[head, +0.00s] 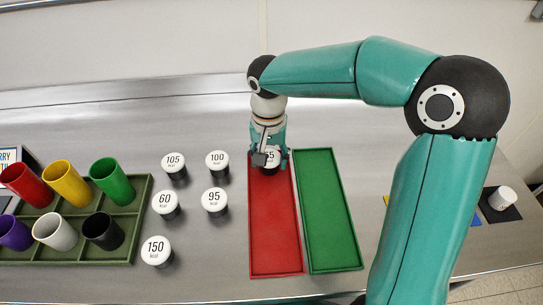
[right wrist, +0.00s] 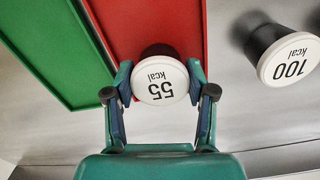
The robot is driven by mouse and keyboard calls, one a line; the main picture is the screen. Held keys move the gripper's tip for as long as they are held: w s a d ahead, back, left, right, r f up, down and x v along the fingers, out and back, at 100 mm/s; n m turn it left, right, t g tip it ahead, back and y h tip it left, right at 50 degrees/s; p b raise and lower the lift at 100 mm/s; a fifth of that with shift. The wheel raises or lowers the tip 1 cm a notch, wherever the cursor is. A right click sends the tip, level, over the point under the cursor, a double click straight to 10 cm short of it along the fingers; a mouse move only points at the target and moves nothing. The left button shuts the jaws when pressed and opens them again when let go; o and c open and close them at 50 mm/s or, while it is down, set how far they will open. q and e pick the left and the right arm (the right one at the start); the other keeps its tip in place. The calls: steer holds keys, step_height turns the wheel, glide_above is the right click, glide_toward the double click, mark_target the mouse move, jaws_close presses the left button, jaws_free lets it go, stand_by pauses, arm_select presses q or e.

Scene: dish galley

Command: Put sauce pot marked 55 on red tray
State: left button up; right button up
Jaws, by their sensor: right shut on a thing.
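The sauce pot marked 55 (right wrist: 160,82) has a white lid and a dark body. My right gripper (right wrist: 160,92) is shut on it, one finger on each side of the lid. In the head view the pot (head: 273,157) is partly hidden behind my right gripper (head: 268,162), at the far end of the red tray (head: 275,225). The red tray also shows in the right wrist view (right wrist: 135,22), behind the pot. I cannot tell whether the pot touches the tray. My left gripper is out of view.
A green tray (head: 329,225) lies right beside the red one. A green rack (head: 135,210) holds coloured cups. A white cup (head: 502,198) stands far right.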

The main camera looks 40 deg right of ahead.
mark_target(270, 157)
steer(key=shift+f, duration=0.2)
steer(key=o, duration=1.2)
steer(key=shift+c, duration=0.2)
steer(key=shift+r, duration=0.1)
step_height(270, 157, up, 12)
steer(key=shift+r+p, duration=0.15)
steer(key=shift+p, duration=0.3)
